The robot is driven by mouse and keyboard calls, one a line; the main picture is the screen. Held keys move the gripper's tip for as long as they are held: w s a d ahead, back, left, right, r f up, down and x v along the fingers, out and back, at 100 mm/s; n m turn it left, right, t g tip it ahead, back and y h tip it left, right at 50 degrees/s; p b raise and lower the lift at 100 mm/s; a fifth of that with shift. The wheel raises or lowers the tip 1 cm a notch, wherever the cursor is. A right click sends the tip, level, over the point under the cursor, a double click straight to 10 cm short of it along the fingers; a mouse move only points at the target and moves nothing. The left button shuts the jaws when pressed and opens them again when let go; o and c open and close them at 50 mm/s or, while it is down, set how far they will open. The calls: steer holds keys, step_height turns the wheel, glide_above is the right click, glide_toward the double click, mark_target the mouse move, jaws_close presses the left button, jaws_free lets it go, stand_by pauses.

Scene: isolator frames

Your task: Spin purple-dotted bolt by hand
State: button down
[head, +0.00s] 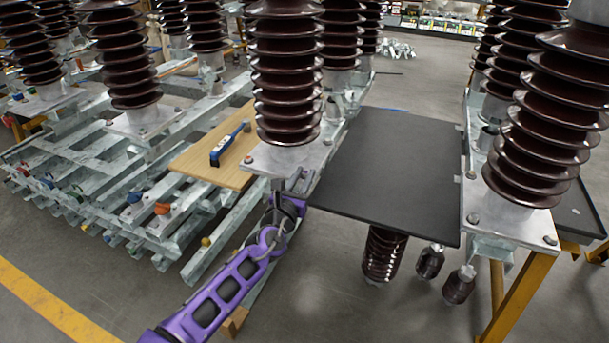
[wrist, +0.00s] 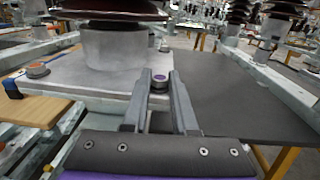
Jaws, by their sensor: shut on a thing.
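The purple-dotted bolt (wrist: 160,78) shows in the wrist view at the corner of a grey metal base plate (wrist: 112,75), under a brown ribbed insulator (wrist: 110,8). My gripper (wrist: 161,86) is shut on the bolt, with one finger on each side of its head. In the head view my gripper (head: 290,190) reaches the front right corner of that plate (head: 262,162) from below, at the end of my purple arm. The bolt cannot be made out in the head view.
A wooden board (head: 196,166) with a blue-handled tool (head: 229,144) lies left of the plate. A dark flat panel (head: 385,170) lies to the right. Several tall insulators stand around on metal frames.

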steer(key=shift+w+a+r+m+g+h+p, duration=0.15)
steer(key=shift+m+g+h, duration=0.55)
steer(key=shift+m+h, duration=0.4)
steer(key=shift+w+a+f+m+g+h+p, duration=0.1)
steer(key=shift+a+m+g+h+p, duration=0.1)
steer(key=shift+m+g+h, duration=0.85)
steer(key=shift+w+a+r+m+g+h+p, duration=0.15)
steer(key=shift+m+g+h, duration=0.35)
steer(key=shift+h, duration=0.95)
steer(key=shift+w+f+m+g+h+b, duration=0.1)
steer(key=shift+m+g+h+b, duration=0.3)
steer(key=shift+m+g+h, duration=1.05)
steer(key=shift+w+f+m+g+h+b, duration=0.1)
steer(key=shift+m+g+h+b, duration=0.25)
steer(key=shift+m+g+h, duration=1.1)
steer(key=shift+g+y, duration=0.5)
steer(key=shift+g, duration=0.15)
steer(key=c, duration=0.7)
jaws_free()
steer(key=shift+a, duration=0.1)
